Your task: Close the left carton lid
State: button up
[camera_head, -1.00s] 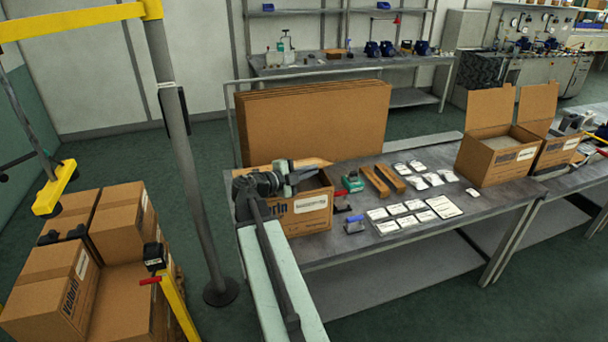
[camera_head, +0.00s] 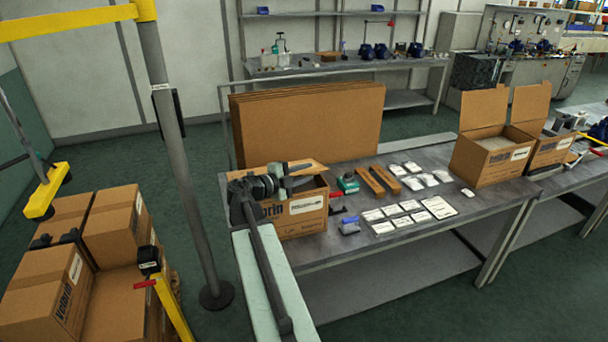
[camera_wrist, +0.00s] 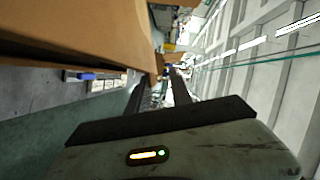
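The left carton (camera_head: 302,218) is a brown printed box with a white label, at the left end of the bench in the head view. A brown flap (camera_head: 308,169) shows at its top, partly hidden by my gripper; how far its lid is open is hard to tell. My gripper (camera_head: 311,174) is over the carton's top, its dark fingers apart and pointing right, with nothing seen between them. The fingers also show in the wrist view (camera_wrist: 162,88). A large brown cardboard surface (camera_wrist: 85,25) fills the upper left there, close beside the fingers.
Two cartons with raised lids (camera_head: 484,160) (camera_head: 546,152) stand at the bench's right. Flat cardboard sheets (camera_head: 305,125) stand behind the left carton. Brown blocks (camera_head: 377,181), white packets (camera_head: 403,208) and a green item (camera_head: 347,184) lie right of it. A grey post (camera_head: 183,170) stands left.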

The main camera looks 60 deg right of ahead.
jog(key=p+v, duration=0.1)
jog(key=v, duration=0.6)
jog(key=shift+a, duration=0.3)
jog(key=shift+w+r, duration=0.1)
jog(key=w+a+f+n+t, duration=0.2)
jog(key=w+a+t, duration=0.1)
jog(key=w+a, duration=0.6)
jog(key=w+a+f+n+t+y, duration=0.1)
jog(key=w+a+f+n+y, duration=0.15)
jog(key=a+f+n, duration=0.4)
jog(key=w+a+f+n+t+y, duration=0.1)
jog(key=a+f+y, duration=0.2)
jog(key=a, duration=0.6)
jog(key=s+a+f+n+y, duration=0.1)
jog(key=a+f+n+y, duration=0.2)
jog(key=a+n, duration=0.5)
jog(key=s+a+f+n+y, duration=0.1)
jog(key=a+f+n+y, duration=0.2)
jog(key=a+n, duration=0.5)
jog(key=s+a+f+n+g+y, duration=0.1)
jog(key=a+f+n+y, duration=0.2)
jog(key=a+n, duration=0.5)
jog(key=shift+n+y, duration=0.65)
jog(key=shift+y, duration=0.1)
